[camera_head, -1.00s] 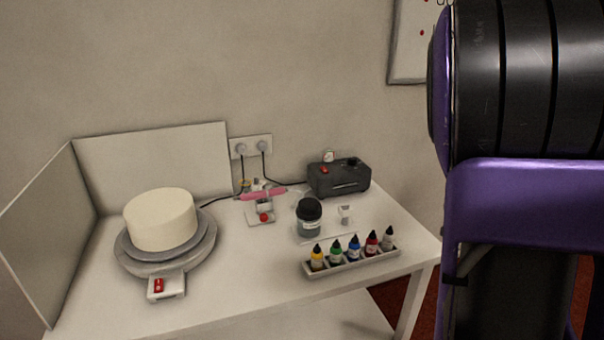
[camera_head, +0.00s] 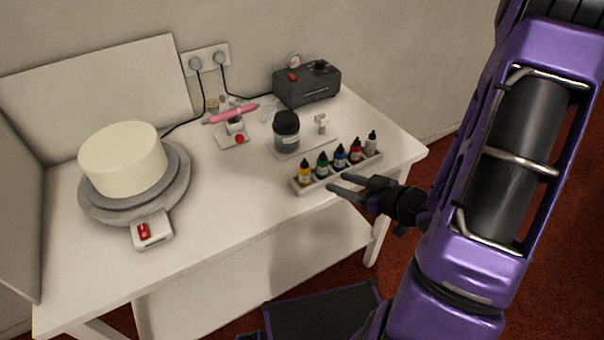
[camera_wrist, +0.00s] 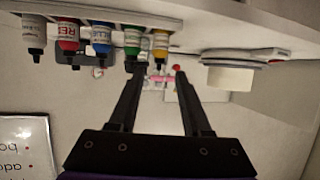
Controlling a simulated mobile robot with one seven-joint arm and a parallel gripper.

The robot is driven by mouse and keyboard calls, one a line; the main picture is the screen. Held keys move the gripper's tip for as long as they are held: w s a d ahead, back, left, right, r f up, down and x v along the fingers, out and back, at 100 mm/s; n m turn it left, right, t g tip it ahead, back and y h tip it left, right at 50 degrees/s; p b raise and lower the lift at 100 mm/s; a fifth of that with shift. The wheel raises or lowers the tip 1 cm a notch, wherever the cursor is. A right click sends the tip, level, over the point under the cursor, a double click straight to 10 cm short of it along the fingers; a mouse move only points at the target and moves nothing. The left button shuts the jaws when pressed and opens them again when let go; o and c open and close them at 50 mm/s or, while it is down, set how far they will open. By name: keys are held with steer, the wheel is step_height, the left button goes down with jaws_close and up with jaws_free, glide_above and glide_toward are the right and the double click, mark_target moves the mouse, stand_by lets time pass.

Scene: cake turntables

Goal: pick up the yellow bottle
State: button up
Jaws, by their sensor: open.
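The yellow bottle (camera_head: 305,172) stands upright in the left end of a white tray (camera_head: 340,174), beside a green bottle (camera_head: 322,165). In the wrist view, which is upside down, the yellow bottle (camera_wrist: 161,46) shows just beyond the fingertips, between their lines. My gripper (camera_head: 338,186) is open and empty at the table's front edge, in front of the tray and to the right of the yellow bottle. In the wrist view my gripper's two fingers (camera_wrist: 157,68) are spread apart and hold nothing.
Blue (camera_head: 340,156), red (camera_head: 356,149) and white (camera_head: 371,143) bottles stand in the same tray. A dark jar (camera_head: 286,133) is behind it. A cake (camera_head: 123,159) sits on a turntable at left. The table front between turntable and tray is clear.

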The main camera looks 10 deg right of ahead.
mark_target(309, 172)
steer(key=b+x, duration=0.5)
steer(key=x, duration=0.7)
steer(key=shift+f, duration=0.1)
steer(key=b+x, duration=0.1)
steer(key=x, duration=0.4)
steer(key=shift+s+f, duration=0.1)
steer(key=shift+c, duration=0.3)
steer(key=c, duration=0.5)
